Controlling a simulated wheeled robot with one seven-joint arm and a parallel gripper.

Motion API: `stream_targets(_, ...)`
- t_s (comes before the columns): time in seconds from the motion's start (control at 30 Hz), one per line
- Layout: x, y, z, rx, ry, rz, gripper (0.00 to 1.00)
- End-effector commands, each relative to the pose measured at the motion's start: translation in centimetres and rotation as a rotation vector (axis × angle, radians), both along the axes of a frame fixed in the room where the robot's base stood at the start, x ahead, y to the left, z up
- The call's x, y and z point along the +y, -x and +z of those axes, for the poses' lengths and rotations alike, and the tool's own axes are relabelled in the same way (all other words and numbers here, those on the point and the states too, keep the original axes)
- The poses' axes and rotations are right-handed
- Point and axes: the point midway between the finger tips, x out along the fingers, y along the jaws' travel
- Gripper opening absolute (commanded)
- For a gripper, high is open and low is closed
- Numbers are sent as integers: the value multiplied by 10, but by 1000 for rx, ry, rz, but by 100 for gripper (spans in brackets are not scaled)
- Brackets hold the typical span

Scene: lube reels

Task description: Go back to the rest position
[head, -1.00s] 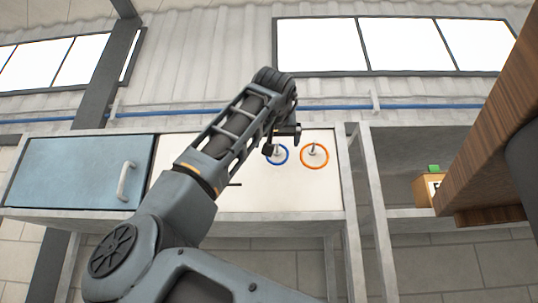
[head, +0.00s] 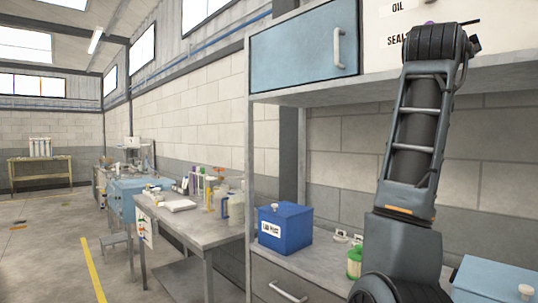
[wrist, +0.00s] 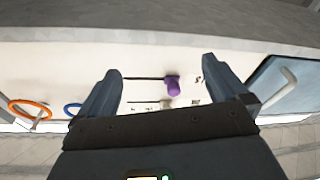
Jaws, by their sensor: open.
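My gripper (wrist: 160,72) is open in the wrist view, its two dark fingers apart with no object held between them. Beyond the fingers is a white panel (wrist: 60,62) with two dark pegs. A purple piece (wrist: 173,85) is at the end of the upper peg. An orange ring (wrist: 15,104) and a blue ring (wrist: 67,107) hang at the left of the panel. In the head view my arm stands raised at the right, and my fingers cannot be made out there.
In the head view, a blue cupboard door (head: 305,47) is beside the arm. Below, a blue box (head: 285,231) and a green-and-white container (head: 354,263) stand on the shelf. A workbench (head: 190,222) with bottles is at centre left. Open floor (head: 45,255) lies at the far left.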

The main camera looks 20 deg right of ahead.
Motion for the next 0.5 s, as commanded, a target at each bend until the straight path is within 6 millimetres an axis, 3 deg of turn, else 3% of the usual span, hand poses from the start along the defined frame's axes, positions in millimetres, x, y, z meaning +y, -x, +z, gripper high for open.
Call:
stream_targets(0.03, 6, -11, -25, 24, 23, 18, 100)
stream_targets(0.2, 29, -36, -96, 73, 92, 88, 100)
stream_targets(0.5, 76, -51, -227, 154, 177, 243, 100)
